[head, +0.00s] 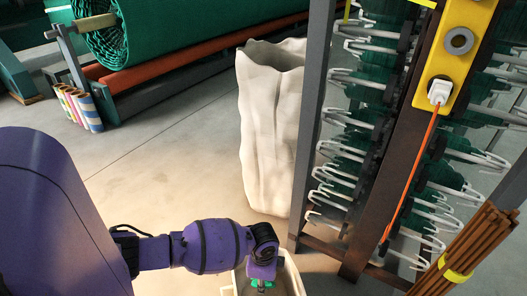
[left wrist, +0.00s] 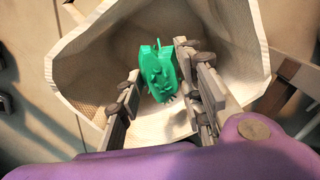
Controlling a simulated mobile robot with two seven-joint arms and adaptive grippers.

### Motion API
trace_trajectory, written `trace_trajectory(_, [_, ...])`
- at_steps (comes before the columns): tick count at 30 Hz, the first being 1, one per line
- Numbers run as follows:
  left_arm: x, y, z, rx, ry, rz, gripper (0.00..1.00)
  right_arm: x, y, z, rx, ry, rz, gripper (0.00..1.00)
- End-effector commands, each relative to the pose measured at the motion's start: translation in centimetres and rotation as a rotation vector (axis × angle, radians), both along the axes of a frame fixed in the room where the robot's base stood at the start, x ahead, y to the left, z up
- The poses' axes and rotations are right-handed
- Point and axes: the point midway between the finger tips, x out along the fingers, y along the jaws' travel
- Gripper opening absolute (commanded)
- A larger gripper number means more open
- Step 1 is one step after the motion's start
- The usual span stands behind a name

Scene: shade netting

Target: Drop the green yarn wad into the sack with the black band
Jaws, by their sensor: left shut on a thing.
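My left gripper (head: 263,272) is shut on the green yarn wad (left wrist: 160,75), which hangs between its fingers. In the head view only a bit of the wad (head: 262,284) shows below the gripper. The wad is over the mouth of a cream sack-like container (left wrist: 90,70), whose pale inside surrounds it in the left wrist view. This container's rim (head: 294,272) shows at the bottom edge of the head view; the rest is cut off. I see no black band on it. My right gripper is not in view.
A tall cream sack (head: 268,130) stands open on the floor ahead, with no band visible. A rack (head: 312,110) with hooks and green yarn stands at the right, with an orange cable (head: 412,170). A green netting roll (head: 165,30) is at the back left.

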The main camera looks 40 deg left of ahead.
Motion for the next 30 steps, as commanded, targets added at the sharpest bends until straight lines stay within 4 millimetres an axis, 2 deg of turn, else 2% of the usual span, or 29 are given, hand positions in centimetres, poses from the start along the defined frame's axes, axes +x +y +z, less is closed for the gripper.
trace_trajectory(1, [0.0,0.0,0.1,0.0,0.0,0.0,0.24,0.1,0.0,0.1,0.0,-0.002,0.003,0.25])
trace_trajectory(2, [0.0,0.0,0.1,0.0,0.0,0.0,0.37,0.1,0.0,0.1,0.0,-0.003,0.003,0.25])
trace_trajectory(6, [0.0,0.0,0.0,0.0,0.0,0.0,0.55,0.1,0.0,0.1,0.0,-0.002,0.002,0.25])
trace_trajectory(15, [0.0,0.0,0.1,-0.001,0.001,0.0,0.56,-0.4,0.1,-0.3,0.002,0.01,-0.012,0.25])
trace_trajectory(19, [0.0,0.0,0.8,0.0,0.0,-0.001,0.56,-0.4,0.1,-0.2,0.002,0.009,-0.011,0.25])
trace_trajectory(23, [0.0,0.1,3.0,0.002,-0.002,-0.002,0.56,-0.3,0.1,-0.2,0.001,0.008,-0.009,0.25])
trace_trajectory(30, [0.1,0.0,8.2,0.001,-0.003,-0.002,0.56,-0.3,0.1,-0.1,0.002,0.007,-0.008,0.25])
